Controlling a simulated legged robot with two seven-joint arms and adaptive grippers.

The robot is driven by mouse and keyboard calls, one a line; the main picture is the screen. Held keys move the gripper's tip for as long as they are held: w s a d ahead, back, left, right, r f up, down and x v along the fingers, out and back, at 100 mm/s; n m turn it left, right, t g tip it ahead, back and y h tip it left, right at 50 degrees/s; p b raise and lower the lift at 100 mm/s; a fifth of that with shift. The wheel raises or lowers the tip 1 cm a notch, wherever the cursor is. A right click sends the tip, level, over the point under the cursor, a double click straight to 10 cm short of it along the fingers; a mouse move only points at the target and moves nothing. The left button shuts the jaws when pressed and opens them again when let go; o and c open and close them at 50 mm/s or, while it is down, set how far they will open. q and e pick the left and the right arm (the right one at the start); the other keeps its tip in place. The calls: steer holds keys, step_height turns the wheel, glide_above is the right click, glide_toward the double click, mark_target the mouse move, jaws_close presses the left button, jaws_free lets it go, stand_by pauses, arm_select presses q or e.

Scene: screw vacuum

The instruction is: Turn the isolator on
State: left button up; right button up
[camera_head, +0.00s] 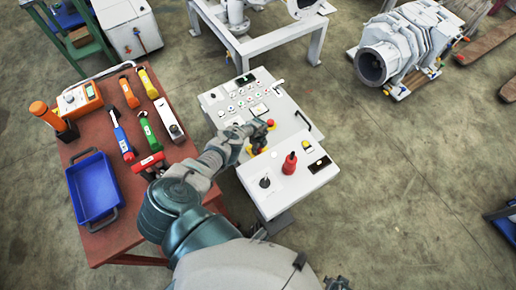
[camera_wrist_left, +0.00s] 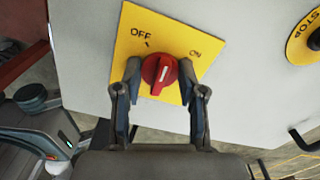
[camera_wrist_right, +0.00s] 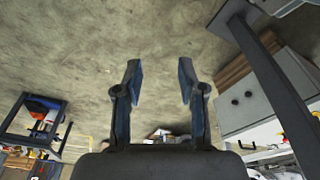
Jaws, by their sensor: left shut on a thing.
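The isolator is a red knob (camera_wrist_left: 160,74) on a yellow plate (camera_wrist_left: 128,48) marked OFF and ON, in the left wrist view. The knob's white line points upward, between the two labels. My left gripper (camera_wrist_left: 161,80) is shut on the knob, one finger on each side. In the head view my left gripper (camera_head: 258,132) is over the grey control panel (camera_head: 226,100), and the arm and fingers hide part of the isolator area. My right gripper (camera_wrist_right: 159,78) is open and empty above the concrete floor in the right wrist view.
A yellow-ringed STOP button (camera_wrist_left: 313,38) is near the isolator. A red-brown table (camera_head: 118,208) with a blue tray (camera_head: 92,188) and several tools stands left of the panel. A grey pump (camera_head: 405,45) lies at the upper right.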

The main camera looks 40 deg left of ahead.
arm_select(q)
steer(key=m, duration=0.4)
steer(key=shift+w+a+r+m, duration=0.1)
steer(key=shift+w+r+m, duration=0.1)
steer(key=shift+w+m, duration=0.15)
steer(key=shift+m, duration=2.45)
steer(key=o, duration=1)
steer(key=shift+o, duration=0.7)
steer(key=shift+s+f, duration=0.1)
steer(key=shift+s, duration=0.05)
